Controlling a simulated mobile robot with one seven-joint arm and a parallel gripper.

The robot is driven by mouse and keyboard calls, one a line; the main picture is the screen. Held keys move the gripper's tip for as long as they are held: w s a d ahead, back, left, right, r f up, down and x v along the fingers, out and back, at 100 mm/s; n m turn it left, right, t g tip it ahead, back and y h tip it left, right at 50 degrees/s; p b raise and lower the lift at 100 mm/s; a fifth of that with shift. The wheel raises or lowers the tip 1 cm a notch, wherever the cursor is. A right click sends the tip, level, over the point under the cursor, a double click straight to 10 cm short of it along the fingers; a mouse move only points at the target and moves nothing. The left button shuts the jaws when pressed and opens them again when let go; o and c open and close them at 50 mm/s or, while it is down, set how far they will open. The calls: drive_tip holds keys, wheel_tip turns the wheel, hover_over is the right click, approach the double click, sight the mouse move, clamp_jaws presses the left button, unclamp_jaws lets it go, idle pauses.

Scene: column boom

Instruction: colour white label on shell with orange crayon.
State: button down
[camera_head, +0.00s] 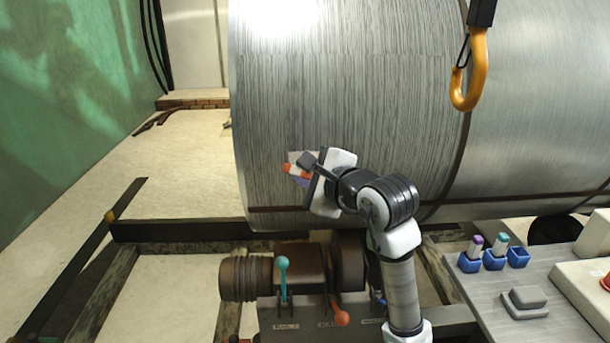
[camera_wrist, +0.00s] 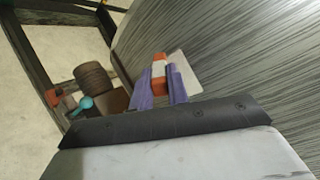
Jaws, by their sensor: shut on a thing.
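The shell is a large grey metal cylinder (camera_head: 350,90); it also fills the right of the wrist view (camera_wrist: 230,50). A small white label (camera_head: 294,157) is on its lower left side, partly hidden by my gripper; it shows pale in the wrist view (camera_wrist: 184,68). My gripper (camera_head: 301,179) has purple fingers (camera_wrist: 160,88) shut on an orange crayon (camera_wrist: 158,58) with a white band. The crayon's orange end (camera_head: 287,168) is beside the label in the head view. I cannot tell whether it touches, or whether the label carries any colour.
An orange hook (camera_head: 478,70) hangs at upper right. A bench (camera_head: 480,305) at right holds blue cups (camera_head: 470,263), two with purple and teal crayons, one empty, and a grey block (camera_head: 525,297). Teal (camera_head: 283,275) and red-orange (camera_head: 340,314) levers stand below the shell. Dark beams cross the floor.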

drive_tip(key=shift+w, duration=0.35)
drive_tip(key=d+b, duration=0.3)
drive_tip(key=d, duration=0.5)
drive_tip(key=shift+d, duration=0.4)
drive_tip(key=shift+a, duration=0.15)
drive_tip(key=shift+a+b, duration=1.5)
drive_tip(key=shift+a, duration=2.7)
drive_tip(key=shift+r, duration=0.55)
drive_tip(key=d+b, duration=0.2)
drive_tip(key=d, duration=0.6)
drive_tip(key=shift+d, duration=0.35)
